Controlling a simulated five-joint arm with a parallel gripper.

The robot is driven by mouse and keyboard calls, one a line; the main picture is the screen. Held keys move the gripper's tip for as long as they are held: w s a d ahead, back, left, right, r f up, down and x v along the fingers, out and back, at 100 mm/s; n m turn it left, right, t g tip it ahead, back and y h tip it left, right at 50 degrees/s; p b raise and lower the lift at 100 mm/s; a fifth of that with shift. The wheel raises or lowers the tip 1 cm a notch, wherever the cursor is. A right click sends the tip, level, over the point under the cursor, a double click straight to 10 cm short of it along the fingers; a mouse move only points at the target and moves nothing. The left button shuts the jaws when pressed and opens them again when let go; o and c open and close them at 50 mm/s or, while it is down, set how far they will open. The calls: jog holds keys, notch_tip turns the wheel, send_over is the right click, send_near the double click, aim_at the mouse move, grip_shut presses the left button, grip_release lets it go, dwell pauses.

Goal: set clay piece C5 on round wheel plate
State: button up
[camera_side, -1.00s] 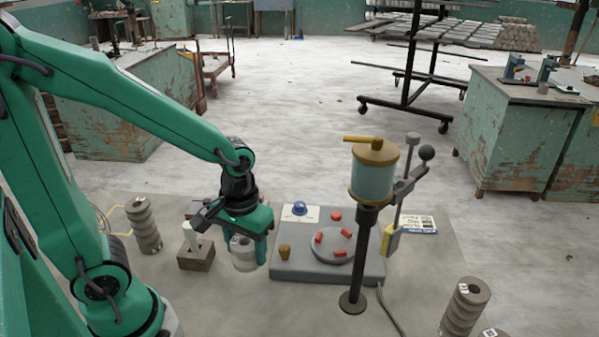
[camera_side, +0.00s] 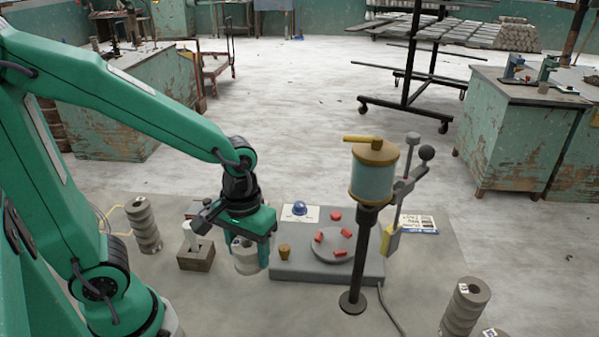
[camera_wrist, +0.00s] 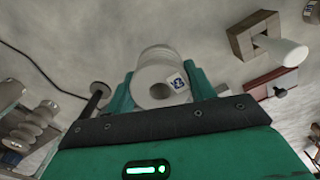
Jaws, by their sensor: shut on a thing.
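My gripper (camera_side: 248,257) is shut on a pale grey, ring-like clay piece (camera_side: 245,259). The wrist view shows the piece (camera_wrist: 153,62) between the green fingers, with a hole in its end and a small dark-blue-and-white tag; I cannot read a name on it. The piece hangs just left of the grey wheel base (camera_side: 290,273), apart from the plate. The round wheel plate (camera_side: 330,244) lies on that base, to the right of my gripper, with several red blocks on it. My gripper hides part of the piece.
A small tan cup (camera_side: 284,251) stands on the base between piece and plate. A blue dome button (camera_side: 299,208) is behind. A tall post with a teal canister (camera_side: 371,181) stands in front of the plate. A wooden block with a white tool (camera_side: 195,258) is left.

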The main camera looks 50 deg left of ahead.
jog(key=shift+w, duration=0.15)
jog(key=w+d+r, duration=0.1)
jog(key=w+r, duration=0.1)
jog(key=w, duration=0.8)
jog(key=w+d+r, duration=0.1)
jog(key=w+r, duration=0.2)
jog(key=w, duration=0.7)
jog(key=shift+w+d+r, duration=0.15)
jog(key=shift+w+d, duration=0.2)
jog(key=shift+f, duration=5.05)
jog(key=o, duration=1.2)
jog(key=shift+f, duration=0.15)
jog(key=shift+c, duration=0.2)
